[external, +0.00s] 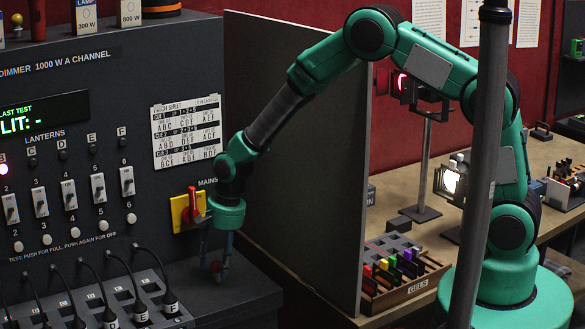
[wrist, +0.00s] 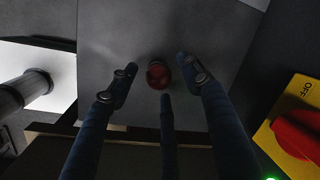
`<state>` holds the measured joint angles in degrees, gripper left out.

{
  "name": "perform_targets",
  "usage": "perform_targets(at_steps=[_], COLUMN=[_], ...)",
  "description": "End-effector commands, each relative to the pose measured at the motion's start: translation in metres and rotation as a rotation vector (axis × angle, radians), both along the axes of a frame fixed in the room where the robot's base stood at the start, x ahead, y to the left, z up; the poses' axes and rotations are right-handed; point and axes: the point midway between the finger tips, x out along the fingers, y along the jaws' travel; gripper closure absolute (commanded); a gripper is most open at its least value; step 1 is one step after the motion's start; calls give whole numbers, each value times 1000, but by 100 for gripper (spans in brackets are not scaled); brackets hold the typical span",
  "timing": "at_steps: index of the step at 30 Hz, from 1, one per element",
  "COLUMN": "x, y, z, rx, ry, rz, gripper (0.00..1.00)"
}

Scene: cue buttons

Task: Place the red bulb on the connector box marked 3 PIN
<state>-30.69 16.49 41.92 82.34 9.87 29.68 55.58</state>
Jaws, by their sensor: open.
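The red bulb (wrist: 158,74) is a small round dark-red shape on a grey surface in the wrist view. In the external view the red bulb (external: 215,266) shows low between my fingertips, at the grey ledge right of the sockets. My gripper (external: 216,272) points down there with its fingers around the bulb. In the wrist view my gripper (wrist: 158,82) is open, with gaps between fingers and bulb. A dark box (external: 371,196) behind the grey partition shows only letters ending in "IN"; the partition hides the rest, so I cannot confirm "3 PIN".
The yellow MAINS plate with its red switch (external: 190,209) is close beside my gripper. The tall grey partition (external: 297,150) stands between the dimmer console and the wooden bench. Plugs with black cables (external: 139,305) lie left of my gripper. A GELS tray (external: 418,288) is on the bench.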

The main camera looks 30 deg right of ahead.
Motion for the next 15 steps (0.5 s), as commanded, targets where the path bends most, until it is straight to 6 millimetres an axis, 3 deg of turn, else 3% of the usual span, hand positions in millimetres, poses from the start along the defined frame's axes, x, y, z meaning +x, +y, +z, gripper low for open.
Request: perform_targets(at_steps=[3,9,15], x=[0,0,0], y=[0,0,0], z=[0,0,0], rx=[0,0,0], ry=[0,0,0], rz=[0,0,0], gripper=[51,91,94])
